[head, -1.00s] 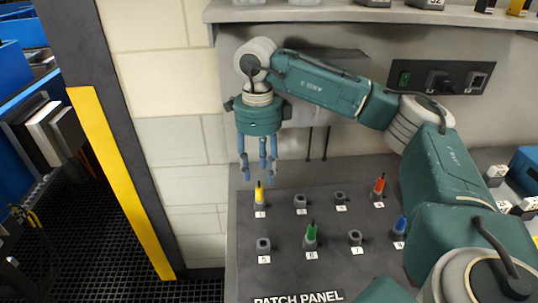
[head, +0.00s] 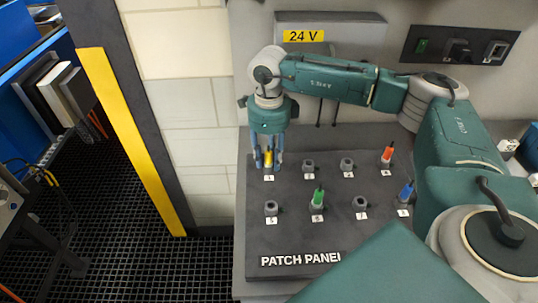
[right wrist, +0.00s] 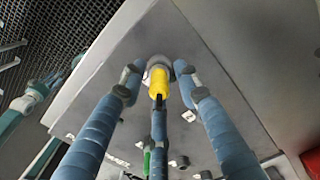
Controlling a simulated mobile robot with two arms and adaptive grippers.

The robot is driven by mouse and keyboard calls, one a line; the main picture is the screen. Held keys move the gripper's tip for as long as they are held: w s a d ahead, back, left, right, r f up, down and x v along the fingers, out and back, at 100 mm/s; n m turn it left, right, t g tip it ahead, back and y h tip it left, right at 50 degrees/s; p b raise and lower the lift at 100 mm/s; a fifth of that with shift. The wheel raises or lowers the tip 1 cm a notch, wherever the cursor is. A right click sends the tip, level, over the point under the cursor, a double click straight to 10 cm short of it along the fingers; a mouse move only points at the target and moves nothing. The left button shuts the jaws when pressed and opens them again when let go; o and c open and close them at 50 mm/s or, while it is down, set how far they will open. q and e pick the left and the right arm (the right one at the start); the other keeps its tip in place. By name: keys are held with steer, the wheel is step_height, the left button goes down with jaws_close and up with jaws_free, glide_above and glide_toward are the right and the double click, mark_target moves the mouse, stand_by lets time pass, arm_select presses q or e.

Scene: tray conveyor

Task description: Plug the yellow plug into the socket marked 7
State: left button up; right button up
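The yellow plug (head: 268,158) stands upright in the top-left socket of the dark patch panel (head: 330,241). My right gripper (head: 267,162) is lowered over it, fingers pointing down on either side. In the right wrist view, the fingers (right wrist: 159,80) stand spread around the yellow plug (right wrist: 160,78); I see no firm grip. The socket marked 7 (head: 361,203) is in the front row, third from the left, and empty. My left gripper is not in the head view; a teal arm part at the left of the right wrist view shows no clear fingers.
A green plug (head: 318,196) stands in socket 6, left of socket 7. A blue plug (head: 406,191) is to its right and an orange plug (head: 388,154) behind. Empty sockets (head: 308,166) lie between yellow and orange. A 24 V box (head: 330,28) hangs on the wall behind.

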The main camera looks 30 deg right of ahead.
mark_target(269, 151)
jaws_close()
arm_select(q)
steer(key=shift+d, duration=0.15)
arm_select(e)
steer(key=shift+r, duration=0.1)
steer(key=shift+r, duration=0.25)
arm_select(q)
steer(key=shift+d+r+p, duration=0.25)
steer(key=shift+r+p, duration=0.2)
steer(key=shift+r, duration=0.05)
arm_select(e)
steer(key=shift+r, duration=0.5)
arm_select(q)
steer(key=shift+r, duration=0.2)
arm_select(e)
steer(key=shift+r, duration=0.35)
arm_select(q)
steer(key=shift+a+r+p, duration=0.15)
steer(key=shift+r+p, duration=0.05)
steer(key=shift+p, duration=0.25)
arm_select(e)
steer(key=shift+r, duration=0.45)
